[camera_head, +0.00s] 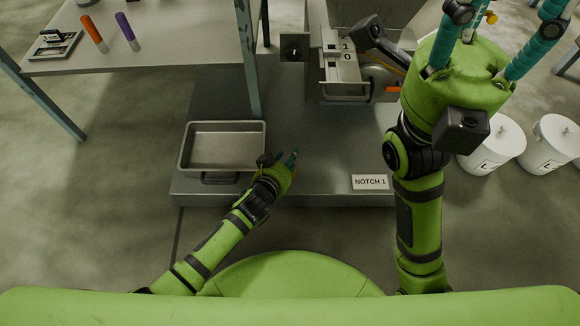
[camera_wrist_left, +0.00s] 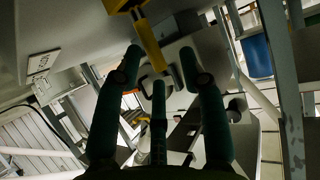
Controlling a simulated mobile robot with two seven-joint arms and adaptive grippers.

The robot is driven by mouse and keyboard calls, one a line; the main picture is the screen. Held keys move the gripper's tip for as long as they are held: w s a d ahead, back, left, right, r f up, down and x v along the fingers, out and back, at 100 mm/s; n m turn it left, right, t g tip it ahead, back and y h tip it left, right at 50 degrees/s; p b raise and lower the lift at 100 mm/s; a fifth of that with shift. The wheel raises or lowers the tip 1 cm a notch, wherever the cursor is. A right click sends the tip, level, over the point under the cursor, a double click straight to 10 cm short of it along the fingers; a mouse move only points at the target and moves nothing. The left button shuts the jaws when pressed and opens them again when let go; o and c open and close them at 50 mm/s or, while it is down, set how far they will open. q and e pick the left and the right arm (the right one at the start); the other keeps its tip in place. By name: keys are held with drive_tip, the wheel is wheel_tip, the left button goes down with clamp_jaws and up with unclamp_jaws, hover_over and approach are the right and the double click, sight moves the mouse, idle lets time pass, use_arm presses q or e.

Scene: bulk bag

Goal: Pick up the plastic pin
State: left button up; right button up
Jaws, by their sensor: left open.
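No object is clearly identifiable as the plastic pin. A yellow bar-shaped part (camera_wrist_left: 148,42) shows at the top of the left wrist view, just beyond the finger tips; I cannot tell whether it is the pin. My left gripper (camera_head: 284,160) is beside the right front corner of the metal tray, above the grey platform. In the left wrist view its teal fingers (camera_wrist_left: 158,75) are spread apart, with nothing held between them. My right gripper (camera_head: 490,40) is large at the upper right of the head view; its fingertips are cut off by the frame.
The shallow metal tray (camera_head: 184,150) rests on the grey platform (camera_head: 318,165), left of the NOTCH 1 sign (camera_head: 370,182). A weighing device (camera_head: 345,68) stands behind. A table (camera_head: 175,58) at upper left holds orange and purple cylinders. White buckets (camera_head: 488,145) stand right.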

use_arm(q)
clamp_jaws()
drive_tip(key=shift+r, duration=0.15)
